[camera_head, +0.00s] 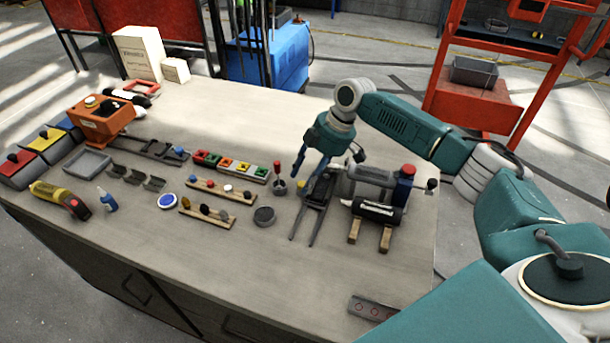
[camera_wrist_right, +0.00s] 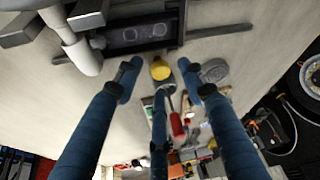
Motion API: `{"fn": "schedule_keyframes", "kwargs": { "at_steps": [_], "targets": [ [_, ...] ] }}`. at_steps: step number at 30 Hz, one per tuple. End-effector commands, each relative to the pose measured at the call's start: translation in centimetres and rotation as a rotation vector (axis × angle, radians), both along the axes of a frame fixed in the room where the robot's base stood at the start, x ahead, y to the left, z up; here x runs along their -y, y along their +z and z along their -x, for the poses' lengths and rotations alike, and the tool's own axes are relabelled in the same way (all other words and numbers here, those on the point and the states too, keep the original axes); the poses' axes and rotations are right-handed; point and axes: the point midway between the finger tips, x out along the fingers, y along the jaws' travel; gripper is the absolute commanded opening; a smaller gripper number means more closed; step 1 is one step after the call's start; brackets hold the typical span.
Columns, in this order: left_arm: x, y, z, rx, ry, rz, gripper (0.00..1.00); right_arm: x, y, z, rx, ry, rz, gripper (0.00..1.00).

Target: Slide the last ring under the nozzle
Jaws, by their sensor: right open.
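My right gripper (camera_head: 311,168) is above the workbench with its blue fingers pointing down and spread. In the right wrist view the fingers (camera_wrist_right: 158,78) are apart, with a small yellow round piece (camera_wrist_right: 160,69) visible between them. I cannot tell whether they touch it. Beside it is a dark fixture (camera_head: 318,190) with two long prongs; it also shows in the right wrist view (camera_wrist_right: 135,35), with round marks on its face. An orange machine (camera_head: 101,118) stands at the bench's far left. I cannot clearly identify the ring or the nozzle. My left gripper is out of view.
A grey motor-like cylinder (camera_head: 370,177) with a blue and red end stands close right of the gripper. A dark cylinder (camera_head: 377,211) lies on wooden blocks. The front bench is mostly clear.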

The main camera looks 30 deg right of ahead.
Motion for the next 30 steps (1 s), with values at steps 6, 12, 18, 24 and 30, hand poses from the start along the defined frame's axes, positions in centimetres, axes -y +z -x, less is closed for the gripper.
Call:
{"fn": "schedule_keyframes", "kwargs": {
  "at_steps": [6,12,18,24,30],
  "targets": [
    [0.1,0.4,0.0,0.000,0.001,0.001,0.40,-0.5,-1.2,-0.2,0.001,0.001,0.001,0.40],
    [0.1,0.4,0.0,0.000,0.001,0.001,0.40,-0.5,-1.3,-0.2,0.001,0.001,0.001,0.40],
    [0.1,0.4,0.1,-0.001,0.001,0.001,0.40,-0.5,-1.3,-0.2,0.001,0.001,0.001,0.08],
    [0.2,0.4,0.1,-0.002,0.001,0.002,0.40,-0.5,-1.3,-0.3,0.002,0.001,0.000,0.00],
    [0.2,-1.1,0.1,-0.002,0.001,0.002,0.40,1.0,-1.6,-1.8,0.006,-0.005,0.001,0.00]
  ]
}}
